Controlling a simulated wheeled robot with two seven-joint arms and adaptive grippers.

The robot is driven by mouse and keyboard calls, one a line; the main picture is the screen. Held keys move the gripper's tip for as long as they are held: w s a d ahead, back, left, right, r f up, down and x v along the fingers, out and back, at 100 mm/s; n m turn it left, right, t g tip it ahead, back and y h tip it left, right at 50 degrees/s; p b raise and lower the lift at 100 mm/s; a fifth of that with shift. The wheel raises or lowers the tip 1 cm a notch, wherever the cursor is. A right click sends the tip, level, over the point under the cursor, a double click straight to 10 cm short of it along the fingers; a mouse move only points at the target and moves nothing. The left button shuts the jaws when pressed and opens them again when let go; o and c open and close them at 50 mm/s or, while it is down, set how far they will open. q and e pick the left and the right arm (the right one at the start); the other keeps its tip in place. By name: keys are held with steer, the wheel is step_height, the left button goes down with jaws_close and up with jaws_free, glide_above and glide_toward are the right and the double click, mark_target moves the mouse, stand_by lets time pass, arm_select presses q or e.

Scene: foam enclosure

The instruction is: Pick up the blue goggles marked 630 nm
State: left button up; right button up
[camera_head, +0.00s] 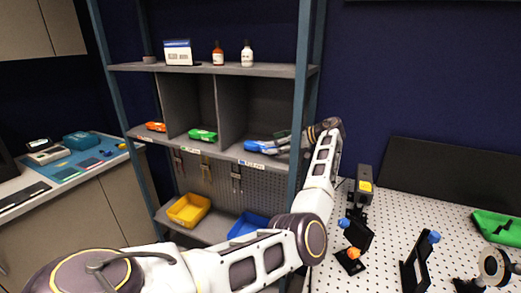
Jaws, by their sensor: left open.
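The blue goggles (257,147) lie in the right compartment of the shelf unit's middle shelf, near its front edge. A small white label (250,163) is on the shelf edge below them; its text is too small to read surely. My left arm comes in from the lower left, bends at the right and reaches back up to the shelf. My left gripper (283,142) is open at the right end of the goggles, pointing left. Its fingers overlap that end in the picture; I cannot tell whether they touch. My right gripper is out of view.
Orange goggles (155,126) and green goggles (203,135) lie in compartments to the left. A white sign (178,53) and bottles (247,54) stand on the top shelf. The shelf's blue post (300,100) is close to my left wrist. Optics crowd the perforated table (405,220).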

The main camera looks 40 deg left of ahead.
mark_target(261, 144)
arm_select(q)
steer(key=shift+a, duration=0.15)
steer(key=shift+a+f, duration=0.15)
steer(key=shift+a, duration=0.45)
steer(key=p+x, duration=0.1)
steer(key=x, duration=0.1)
steer(key=shift+a, duration=0.35)
steer(key=shift+s+a+f, duration=0.15)
steer(key=shift+a+f, duration=0.15)
steer(key=shift+a, duration=0.25)
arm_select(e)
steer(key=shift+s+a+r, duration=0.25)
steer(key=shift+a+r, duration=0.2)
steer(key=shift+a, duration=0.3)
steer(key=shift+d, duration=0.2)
arm_select(q)
steer(key=c, duration=1.1)
